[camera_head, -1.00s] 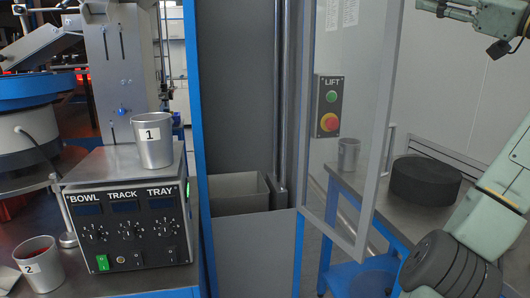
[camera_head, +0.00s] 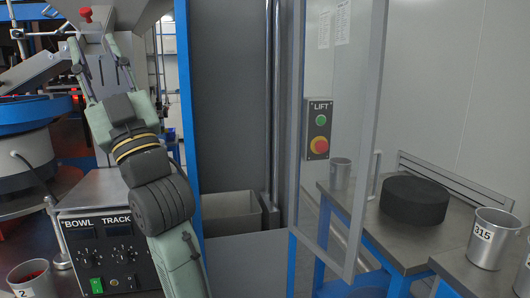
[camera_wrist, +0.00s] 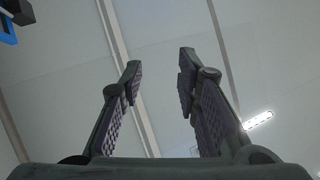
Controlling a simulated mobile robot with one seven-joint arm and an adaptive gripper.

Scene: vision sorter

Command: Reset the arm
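My arm stands in front of the control box at the left of the head view, angled upward. My gripper (camera_head: 90,42) is at its upper end, before the grey feeder frame. In the wrist view my gripper (camera_wrist: 160,63) has its two fingers well apart, with nothing between them, and points at the ceiling. No object is held.
The control box (camera_head: 96,258) and cup 2 (camera_head: 36,280), with red contents, are at lower left. The lift cabinet with a grey bin (camera_head: 232,218) is central.

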